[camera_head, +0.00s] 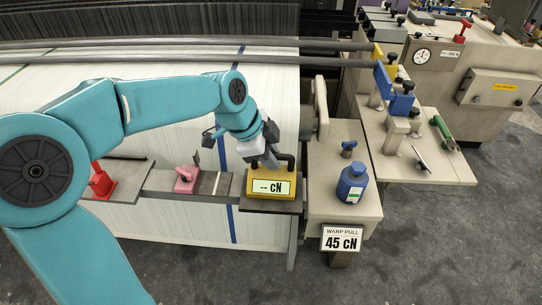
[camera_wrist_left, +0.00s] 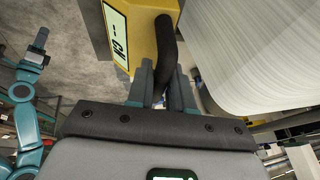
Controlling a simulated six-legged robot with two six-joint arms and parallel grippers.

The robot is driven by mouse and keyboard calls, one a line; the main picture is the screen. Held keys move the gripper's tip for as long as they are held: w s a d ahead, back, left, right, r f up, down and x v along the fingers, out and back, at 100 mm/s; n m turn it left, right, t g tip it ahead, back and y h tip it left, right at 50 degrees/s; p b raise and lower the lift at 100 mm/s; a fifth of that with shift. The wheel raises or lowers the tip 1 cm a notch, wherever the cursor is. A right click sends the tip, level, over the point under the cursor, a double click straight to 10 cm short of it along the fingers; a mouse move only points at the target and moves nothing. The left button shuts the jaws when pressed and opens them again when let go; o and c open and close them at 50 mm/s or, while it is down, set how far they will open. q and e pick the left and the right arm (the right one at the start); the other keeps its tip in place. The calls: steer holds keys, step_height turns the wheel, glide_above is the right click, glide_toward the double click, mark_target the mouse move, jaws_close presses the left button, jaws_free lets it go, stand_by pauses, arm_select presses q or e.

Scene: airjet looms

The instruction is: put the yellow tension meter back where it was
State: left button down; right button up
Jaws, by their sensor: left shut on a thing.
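The yellow tension meter (camera_head: 270,188) has a white display reading "-- CN" and a black handle on top. It stands at the right end of the dark ledge in front of the loom, and I cannot tell whether it bears fully on it. My left gripper (camera_head: 270,160) comes down from above and is shut on the meter's handle. In the left wrist view the fingers (camera_wrist_left: 163,85) are around the black handle (camera_wrist_left: 165,48), with the yellow body (camera_wrist_left: 147,40) beyond.
The dark ledge (camera_head: 228,185) also bears a pink device (camera_head: 186,179) and a red device (camera_head: 101,182) to the left. To the right, a beige stand (camera_head: 325,200) holds a blue bottle (camera_head: 352,184) above a "WARP PULL 45 cN" sign (camera_head: 341,239). White warp sheet lies behind the ledge.

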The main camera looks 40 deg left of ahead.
arm_select(q)
steer(key=c, duration=1)
jaws_free()
steer(key=shift+s+d, duration=0.1)
steer(key=v, duration=1.2)
steer(key=shift+p, duration=0.35)
steer(key=shift+f, duration=0.1)
